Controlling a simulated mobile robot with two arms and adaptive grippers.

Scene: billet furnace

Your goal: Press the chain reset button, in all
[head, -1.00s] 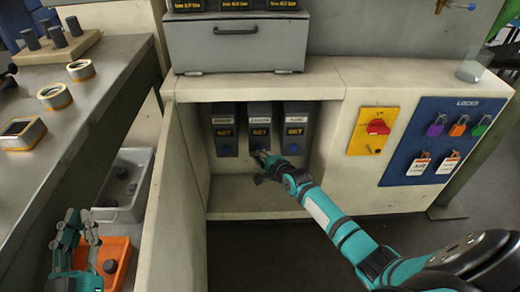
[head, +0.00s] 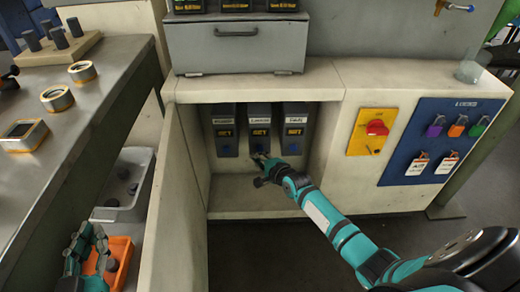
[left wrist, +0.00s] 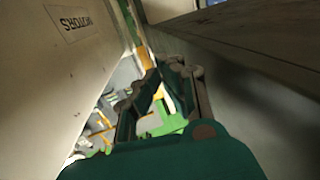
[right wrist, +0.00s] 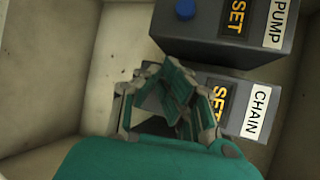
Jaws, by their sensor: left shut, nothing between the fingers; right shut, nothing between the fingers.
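Three dark boxes with yellow "SET" text sit in a recess of the pale cabinet. In the right wrist view one is labelled CHAIN (right wrist: 257,112), beside a box labelled PUMP (right wrist: 283,25) with a blue button (right wrist: 185,9). The CHAIN box's button is hidden behind my fingers. My right gripper (head: 262,160) is shut and empty, at the lower part of the middle box (head: 259,125). In the right wrist view its fingertips (right wrist: 178,80) overlap the CHAIN box; I cannot tell if they touch it. My left gripper (head: 88,240) is shut and empty at lower left.
A pale door or panel (head: 172,210) stands at the recess's left side. The workbench (head: 110,75) is further left, with a grey bin (head: 140,208) and an orange tray (head: 122,252) below. A yellow switch plate (head: 361,145) and blue lock board (head: 398,170) are right.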

